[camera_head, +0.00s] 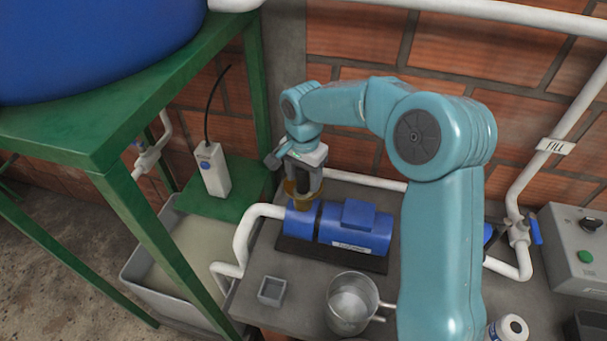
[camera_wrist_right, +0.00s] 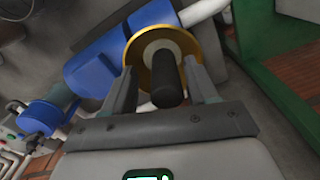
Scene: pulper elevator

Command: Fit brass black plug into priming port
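The plug, a brass disc with a black knob (camera_wrist_right: 168,88), is on top of the blue pump (camera_head: 354,228), at its left end. In the right wrist view the knob points toward the camera. The brass part (camera_head: 300,197) also shows in the head view under the fingers. My right gripper (camera_head: 304,184) is above the pump's left end, pointing down. Its two fingers (camera_wrist_right: 162,78) stand on either side of the knob, with gaps seen between. The priming port is hidden under the brass; I cannot tell how deep the plug sits. My left gripper is out of view.
A white pipe (camera_head: 244,240) bends beside the pump's left end. A steel jug (camera_head: 351,303) and a small grey tray (camera_head: 271,291) stand in front on the bench. A green frame (camera_head: 135,205) is at left, and a grey control box (camera_head: 575,250) at right.

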